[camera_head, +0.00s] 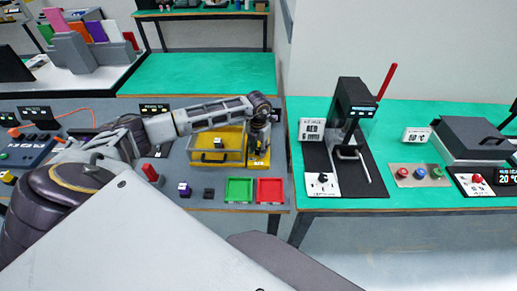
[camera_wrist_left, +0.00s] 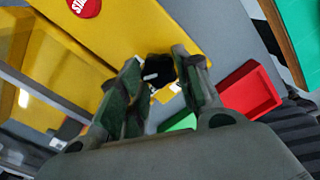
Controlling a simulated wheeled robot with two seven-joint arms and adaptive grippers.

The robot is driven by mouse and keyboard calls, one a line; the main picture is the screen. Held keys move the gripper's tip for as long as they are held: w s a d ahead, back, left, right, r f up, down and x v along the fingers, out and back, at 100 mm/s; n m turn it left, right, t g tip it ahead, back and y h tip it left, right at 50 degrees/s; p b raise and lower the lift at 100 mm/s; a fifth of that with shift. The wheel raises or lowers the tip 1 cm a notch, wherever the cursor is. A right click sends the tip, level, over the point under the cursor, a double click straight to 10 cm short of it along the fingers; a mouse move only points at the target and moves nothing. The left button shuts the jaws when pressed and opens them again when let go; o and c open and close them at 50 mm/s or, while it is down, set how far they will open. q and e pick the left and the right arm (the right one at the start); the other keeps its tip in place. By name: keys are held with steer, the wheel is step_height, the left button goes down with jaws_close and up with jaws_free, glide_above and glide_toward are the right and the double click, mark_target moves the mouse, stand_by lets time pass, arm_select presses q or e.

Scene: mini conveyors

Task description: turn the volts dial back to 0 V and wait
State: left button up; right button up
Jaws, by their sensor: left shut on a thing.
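A black dial (camera_wrist_left: 158,66) with a white pointer mark sits on a yellow panel (camera_wrist_left: 125,30) in the left wrist view. A small pale label beside it is partly covered by my fingers. My left gripper (camera_wrist_left: 160,75) is shut on the dial, a finger on each side. In the head view my left gripper (camera_head: 259,133) reaches down over the yellow unit (camera_head: 258,161), and hides the dial there. I cannot read the dial's scale or a volts reading. My right gripper is not in view.
A yellow drawer box (camera_head: 216,150) stands left of the unit. A green tray (camera_head: 239,190) and a red tray (camera_head: 270,190) lie in front. A red round sign (camera_wrist_left: 86,6) is on the yellow panel. A black machine (camera_head: 352,105) stands on the green table at right.

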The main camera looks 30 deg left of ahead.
arm_select(q)
steer(key=shift+n, duration=0.5)
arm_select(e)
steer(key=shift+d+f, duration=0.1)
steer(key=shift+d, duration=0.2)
arm_select(q)
steer(key=n, duration=0.3)
steer(key=shift+d+n, duration=0.1)
steer(key=shift+n, duration=0.3)
steer(key=n, duration=0.4)
steer(key=shift+w, duration=0.1)
steer(key=n, duration=0.9)
steer(key=shift+w+d+p, duration=0.1)
steer(key=shift+p, duration=0.3)
steer(key=n+p, duration=0.1)
steer(key=n, duration=0.3)
steer(key=shift+w+n, duration=0.1)
steer(key=shift+n, duration=0.3)
steer(key=shift+n+p, duration=0.3)
steer(key=shift+n, duration=0.4)
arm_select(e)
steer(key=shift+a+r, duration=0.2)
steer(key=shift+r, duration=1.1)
